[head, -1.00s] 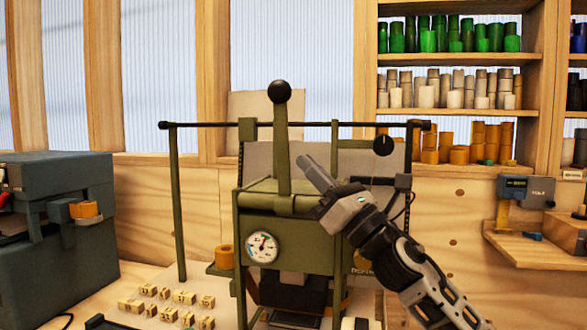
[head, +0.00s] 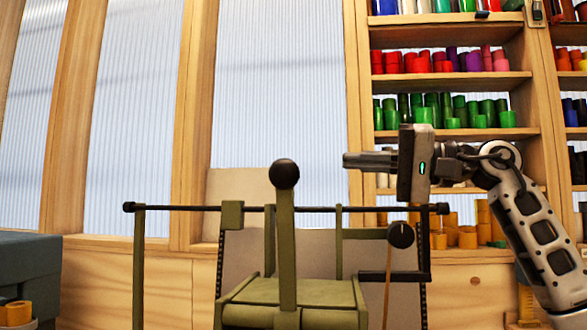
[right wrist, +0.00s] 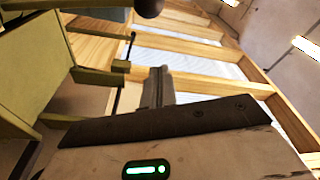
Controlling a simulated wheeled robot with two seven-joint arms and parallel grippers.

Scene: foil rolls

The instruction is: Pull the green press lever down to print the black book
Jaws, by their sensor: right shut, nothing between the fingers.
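The green press lever (head: 286,240) stands upright on the green press (head: 290,298), with a black ball knob (head: 284,173) at its top. In the right wrist view the dark knob (right wrist: 149,7) shows at the top edge. My right gripper (head: 350,160) is shut and empty. It points left, a little above the knob's height and to its right, apart from it in the picture. Its shut fingers show in the right wrist view (right wrist: 157,85). My left gripper is not in view. The black book is not in view; the lower press is cut off.
A dark horizontal bar (head: 185,208) runs behind the lever on a green post (head: 139,270). A round black dial (head: 401,235) sits right of the press. Shelves (head: 450,82) with coloured rolls stand behind my right arm. The air between gripper and knob looks clear.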

